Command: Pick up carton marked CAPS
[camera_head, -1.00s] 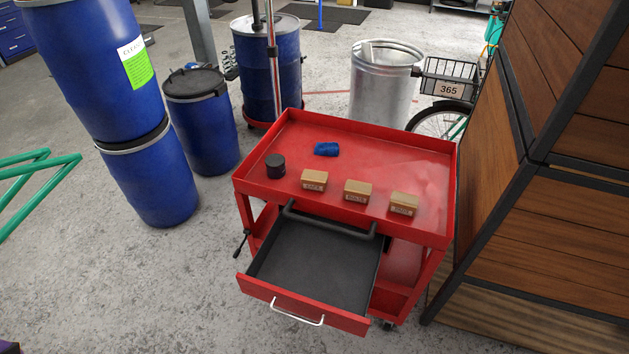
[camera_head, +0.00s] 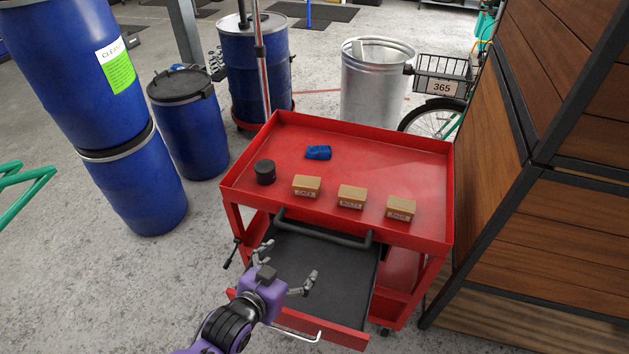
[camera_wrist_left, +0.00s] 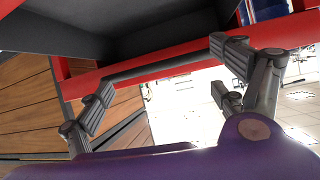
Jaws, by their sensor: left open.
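Three small tan cartons stand in a row on the top tray of a red tool cart (camera_head: 400,160). The left one (camera_head: 307,186) has a small label that appears to read CAPS. The middle carton (camera_head: 351,197) seems to read BOLTS; the right carton's (camera_head: 401,208) label is hard to read. My left gripper (camera_head: 289,265) is open and empty over the cart's pulled-out drawer, nearer the camera than the left carton and apart from it. In the left wrist view its spread fingers (camera_wrist_left: 166,78) have nothing between them, and no carton shows there. My right gripper is not in view.
A black round tin (camera_head: 265,172) and a blue cloth-like item (camera_head: 318,152) share the tray. A dark bar handle (camera_head: 325,231) runs along the cart's near side, above the open drawer (camera_head: 345,290). Blue drums (camera_head: 135,185) stand left; a wooden panelled unit (camera_head: 530,220) stands close right.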

